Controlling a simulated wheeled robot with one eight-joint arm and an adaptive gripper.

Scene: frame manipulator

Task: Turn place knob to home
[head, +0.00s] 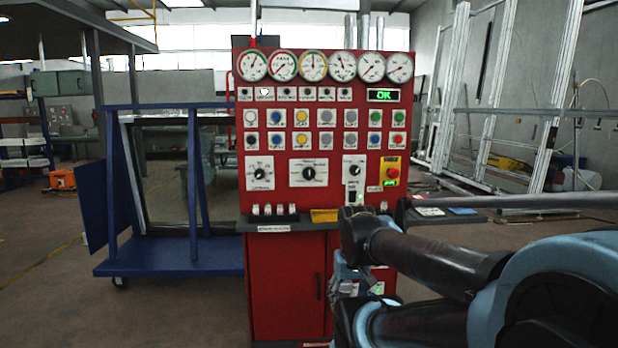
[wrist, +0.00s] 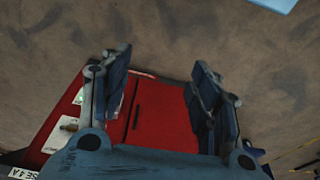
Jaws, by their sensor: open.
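The red control panel (head: 280,215) carries three black rotary knobs on white plates: a left knob (head: 260,173), a middle knob (head: 308,173) and a right knob (head: 353,171). Their labels are too small to read, so I cannot tell which is the place knob or its setting. My gripper (wrist: 158,78) is open in the wrist view, with nothing between its two fingers. The red cabinet shows beyond and between them. In the head view, it hangs below the knobs by the cabinet's right side, partly hidden by my arm. It is apart from all three knobs.
Gauges (head: 313,66), buttons (head: 301,117) and a green OK display (head: 383,95) fill the panel. A red emergency button (head: 392,173) sits right of the knobs. A dark ledge (head: 275,224) juts out below. A blue cart (head: 170,264) stands left.

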